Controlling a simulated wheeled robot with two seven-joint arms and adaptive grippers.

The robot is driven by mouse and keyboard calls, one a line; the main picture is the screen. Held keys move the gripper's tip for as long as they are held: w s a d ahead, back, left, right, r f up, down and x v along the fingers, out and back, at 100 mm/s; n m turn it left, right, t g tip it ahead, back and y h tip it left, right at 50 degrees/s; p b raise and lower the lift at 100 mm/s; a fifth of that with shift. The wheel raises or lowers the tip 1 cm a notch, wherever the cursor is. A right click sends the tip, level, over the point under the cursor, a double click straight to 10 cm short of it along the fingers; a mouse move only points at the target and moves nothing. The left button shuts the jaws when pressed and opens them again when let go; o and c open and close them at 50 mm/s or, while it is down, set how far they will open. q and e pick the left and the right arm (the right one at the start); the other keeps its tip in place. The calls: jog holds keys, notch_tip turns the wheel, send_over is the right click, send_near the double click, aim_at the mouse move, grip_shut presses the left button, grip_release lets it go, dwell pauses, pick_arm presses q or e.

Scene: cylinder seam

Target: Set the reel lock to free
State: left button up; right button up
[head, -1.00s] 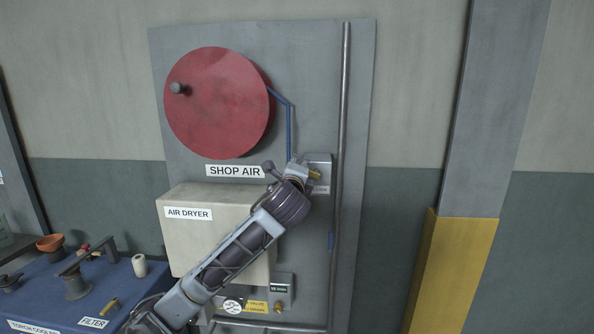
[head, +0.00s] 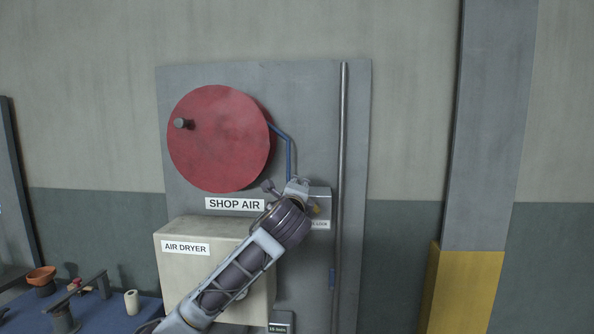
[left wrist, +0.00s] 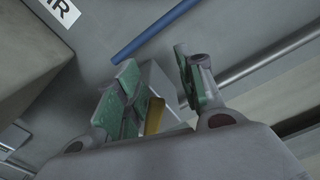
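The reel lock is a small grey box (head: 320,198) on the wall panel, right of the SHOP AIR sign, with a label ending in LOCK. A yellow lever (head: 316,209) on it is partly hidden by my left gripper. My left gripper (head: 283,188) is in front of the panel, at the box's left side. In the left wrist view its green-padded fingers (left wrist: 156,62) are spread. The grey box (left wrist: 160,82) and the yellow lever (left wrist: 154,115) show between and beyond them. I cannot tell whether a finger touches the lever. My right gripper is not in view.
A red reel (head: 218,138) hangs above, with a blue pipe (head: 288,155) running down from it. A beige air dryer (head: 190,270) juts out below. A vertical grey pipe (head: 341,130) stands right of the lock. A blue bench (head: 110,315) is at lower left.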

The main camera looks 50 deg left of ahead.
pick_arm(q)
notch_tip(320, 180, up, 6)
jog(key=shift+r, duration=0.15)
dwell(0.7)
